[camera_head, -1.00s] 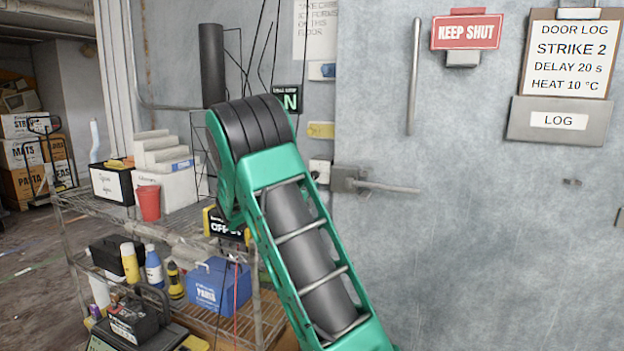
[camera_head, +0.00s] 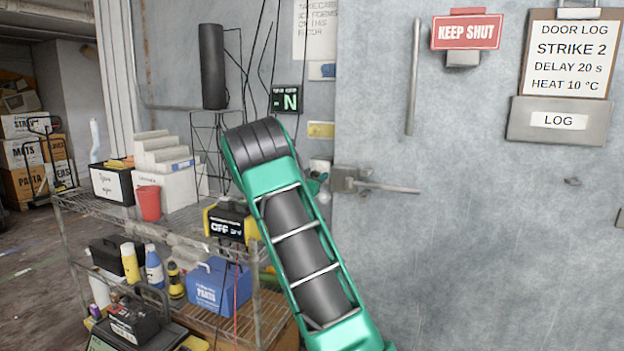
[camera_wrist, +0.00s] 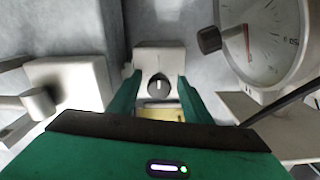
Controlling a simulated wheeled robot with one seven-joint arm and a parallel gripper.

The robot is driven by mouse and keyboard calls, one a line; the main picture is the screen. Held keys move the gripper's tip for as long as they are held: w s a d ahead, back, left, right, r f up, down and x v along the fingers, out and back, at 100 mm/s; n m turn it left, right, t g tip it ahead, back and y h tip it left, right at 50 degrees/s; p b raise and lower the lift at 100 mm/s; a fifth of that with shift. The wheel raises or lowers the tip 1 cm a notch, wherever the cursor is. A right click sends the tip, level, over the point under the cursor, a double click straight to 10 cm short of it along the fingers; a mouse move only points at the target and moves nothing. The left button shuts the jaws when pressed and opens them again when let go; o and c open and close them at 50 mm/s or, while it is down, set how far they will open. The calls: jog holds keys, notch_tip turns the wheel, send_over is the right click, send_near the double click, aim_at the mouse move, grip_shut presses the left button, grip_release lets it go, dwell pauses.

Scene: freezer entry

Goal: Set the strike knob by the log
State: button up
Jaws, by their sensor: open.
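The door log (camera_head: 566,58) hangs on the grey door at the upper right in the head view and reads STRIKE 2, DELAY 20 s, HEAT 10 °C. In the wrist view a dark round knob (camera_wrist: 158,87) with a pale pointer line sits on a white box (camera_wrist: 159,57). The pointer looks roughly upright in the picture. No scale or label on the box is readable, so I cannot tell from print that it is the strike knob. My gripper (camera_wrist: 158,79) is open, its green fingers on either side of the knob; contact cannot be told. The head view mostly hides it behind my arm.
A round dial gauge (camera_wrist: 262,38) with a dark side knob stands close at the right in the wrist view. A door latch (camera_head: 345,179) with a lever handle is beside the box area. A wire shelf (camera_head: 180,235) with tools and bins stands at the left.

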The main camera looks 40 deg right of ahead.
jog(key=c, duration=1.1)
jog(key=shift+o, duration=0.2)
